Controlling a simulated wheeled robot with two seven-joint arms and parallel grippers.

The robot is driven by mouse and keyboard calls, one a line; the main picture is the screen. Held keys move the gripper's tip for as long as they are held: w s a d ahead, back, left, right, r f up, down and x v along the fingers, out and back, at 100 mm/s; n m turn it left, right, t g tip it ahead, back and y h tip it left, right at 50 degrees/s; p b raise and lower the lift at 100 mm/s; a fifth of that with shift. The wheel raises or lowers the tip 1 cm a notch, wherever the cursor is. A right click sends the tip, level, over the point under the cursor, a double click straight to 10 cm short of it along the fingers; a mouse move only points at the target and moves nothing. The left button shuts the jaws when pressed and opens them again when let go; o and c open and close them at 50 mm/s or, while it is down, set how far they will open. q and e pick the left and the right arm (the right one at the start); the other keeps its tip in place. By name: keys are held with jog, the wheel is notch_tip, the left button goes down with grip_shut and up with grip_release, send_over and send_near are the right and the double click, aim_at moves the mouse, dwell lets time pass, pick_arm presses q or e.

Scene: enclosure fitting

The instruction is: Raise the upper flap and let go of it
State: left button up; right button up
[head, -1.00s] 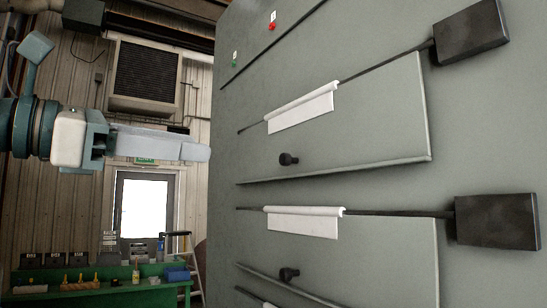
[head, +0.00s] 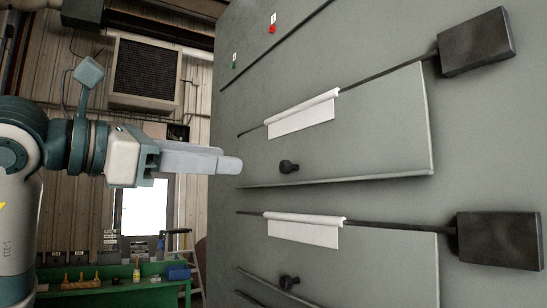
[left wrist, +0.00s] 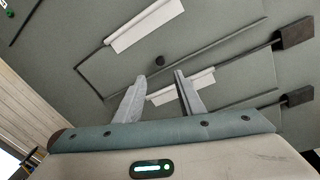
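The upper flap (head: 370,130) is a grey plate on the grey enclosure wall, hanging down and looking flat against it. It has a dark round knob (head: 288,166) near its lower left and a white strip (head: 302,114) along its top rod. My left gripper (head: 238,165) is just left of the knob in the head view, apparently apart from it. In the left wrist view, its two fingers (left wrist: 160,76) are spread and empty, with the knob (left wrist: 159,61) beyond the gap between their tips. My right gripper is in neither view.
A lower flap (head: 395,265) with its own knob (head: 288,283) and white strip (head: 302,230) is below. Dark blocks (head: 475,42) (head: 498,240) stick out at the right ends of the rods. A green bench (head: 120,287) stands far behind on the left.

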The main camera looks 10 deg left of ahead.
aim_at(282, 166)
pick_arm(q)
jog(key=p+x, duration=0.4)
jog(key=x, duration=0.6)
jog(key=shift+w+d+r, duration=0.1)
jog(key=shift+p+x, duration=0.5)
jog(key=shift+x, duration=0.35)
jog(key=shift+c, duration=0.6)
grip_shut()
